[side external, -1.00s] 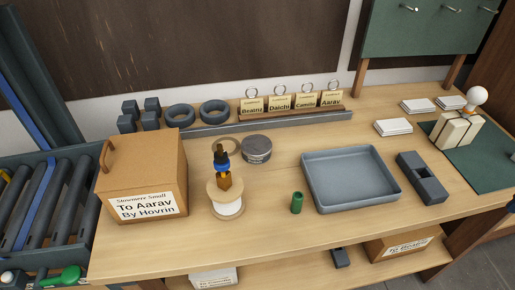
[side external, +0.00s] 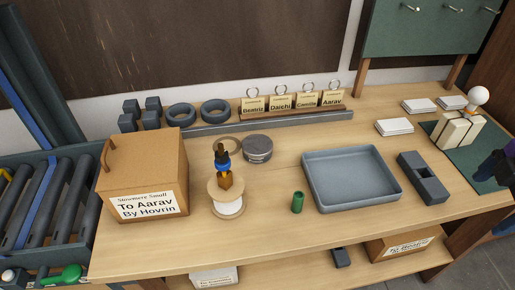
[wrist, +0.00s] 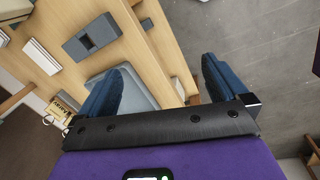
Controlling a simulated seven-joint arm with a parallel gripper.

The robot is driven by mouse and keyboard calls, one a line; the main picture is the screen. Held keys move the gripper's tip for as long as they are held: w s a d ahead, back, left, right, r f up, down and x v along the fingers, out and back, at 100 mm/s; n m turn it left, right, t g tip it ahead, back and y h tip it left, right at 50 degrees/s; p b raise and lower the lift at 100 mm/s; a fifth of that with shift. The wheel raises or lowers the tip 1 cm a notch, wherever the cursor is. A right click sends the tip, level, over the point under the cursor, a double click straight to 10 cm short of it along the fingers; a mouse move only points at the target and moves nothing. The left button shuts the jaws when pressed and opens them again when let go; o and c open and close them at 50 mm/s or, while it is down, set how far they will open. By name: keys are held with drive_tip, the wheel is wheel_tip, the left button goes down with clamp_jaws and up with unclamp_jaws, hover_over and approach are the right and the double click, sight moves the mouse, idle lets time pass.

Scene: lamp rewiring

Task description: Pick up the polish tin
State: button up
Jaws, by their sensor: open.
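The polish tin is most likely the round grey tin (side external: 257,150) with a dark lid. It sits upright on the bench top, behind and right of the spool (side external: 227,204), in the side external view. I cannot pick it out in the wrist view. My gripper (side external: 490,170) is partly in the side external view at the right edge, far right of the tin, over the bench's right end. In the wrist view my gripper (wrist: 162,82) shows two blue fingers spread apart with nothing between them.
A grey tray (side external: 350,207), a grey block (side external: 422,178) and a green cylinder (side external: 297,202) stand between my gripper and the tin. A cardboard box (side external: 145,172) stands left. White pads and a lamp bulb (side external: 478,95) are at right.

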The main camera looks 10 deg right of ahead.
drive_tip(key=w+a+n+t+h, duration=0.1)
drive_tip(key=w+a+n+t, duration=0.15)
drive_tip(key=w+a, duration=0.35)
drive_tip(key=w+a+n+t+h, duration=0.1)
drive_tip(key=w+a+n, duration=0.2)
drive_tip(key=w, duration=0.5)
drive_tip(key=n+t+y, duration=0.2)
drive_tip(key=n+t, duration=0.7)
drive_tip(key=n, duration=0.6)
hover_over(258, 145)
drive_tip(key=s, duration=0.6)
wheel_tip(258, 145, down, 8)
drive_tip(key=shift+g, duration=0.25)
drive_tip(key=f, duration=0.5)
drive_tip(key=w+f, duration=0.1)
drive_tip(key=f, duration=0.1)
drive_tip(key=shift+a+f, duration=0.2)
drive_tip(key=shift+f, duration=0.1)
drive_tip(key=shift+x, duration=3.3)
drive_tip(key=shift+r, duration=0.1)
drive_tip(key=c, duration=0.8)
